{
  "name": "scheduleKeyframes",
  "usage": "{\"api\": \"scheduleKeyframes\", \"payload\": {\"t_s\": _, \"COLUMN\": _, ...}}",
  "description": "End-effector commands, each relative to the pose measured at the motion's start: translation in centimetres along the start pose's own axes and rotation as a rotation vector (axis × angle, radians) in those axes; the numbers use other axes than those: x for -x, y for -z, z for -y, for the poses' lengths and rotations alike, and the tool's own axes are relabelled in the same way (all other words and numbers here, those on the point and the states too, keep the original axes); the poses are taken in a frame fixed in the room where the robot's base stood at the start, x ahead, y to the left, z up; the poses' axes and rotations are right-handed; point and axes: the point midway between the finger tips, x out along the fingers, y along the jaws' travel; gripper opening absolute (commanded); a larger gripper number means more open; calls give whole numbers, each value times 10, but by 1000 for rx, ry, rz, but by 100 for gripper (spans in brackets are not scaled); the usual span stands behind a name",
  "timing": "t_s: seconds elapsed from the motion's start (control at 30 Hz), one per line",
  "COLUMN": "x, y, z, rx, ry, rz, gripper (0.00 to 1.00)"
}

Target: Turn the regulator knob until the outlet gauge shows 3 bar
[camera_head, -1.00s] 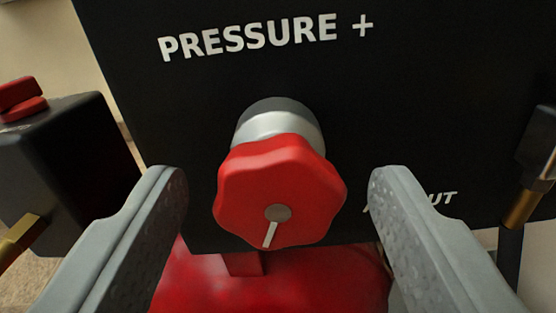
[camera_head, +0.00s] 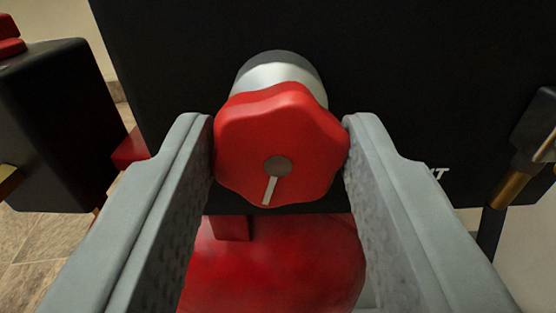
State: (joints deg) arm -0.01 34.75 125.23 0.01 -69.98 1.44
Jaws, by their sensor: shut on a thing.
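The red lobed regulator knob (camera_head: 280,125) sits on a silver collar (camera_head: 279,73) on the front of a black panel (camera_head: 420,60). A white pointer line on the knob's face runs down and slightly left from a grey centre cap. My gripper (camera_head: 281,135) is shut on the knob, with one grey finger against its left side and the other against its right side. The outlet gauge is not in view. Part of a white label (camera_head: 437,173) shows beside the right finger, mostly hidden.
A black box (camera_head: 55,125) with a red top part stands at the left. A brass and black fitting with a hose (camera_head: 515,183) is at the right. A large red rounded body (camera_head: 275,270) lies below the panel.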

Motion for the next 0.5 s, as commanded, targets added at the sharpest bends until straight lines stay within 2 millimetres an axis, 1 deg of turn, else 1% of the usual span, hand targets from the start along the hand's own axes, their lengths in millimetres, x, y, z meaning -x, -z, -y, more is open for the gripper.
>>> {"api": "scheduleKeyframes", "payload": {"t_s": 0.5, "x": 0, "y": 0, "z": 1, "rx": 411, "ry": 0, "rz": 0, "gripper": 16}}
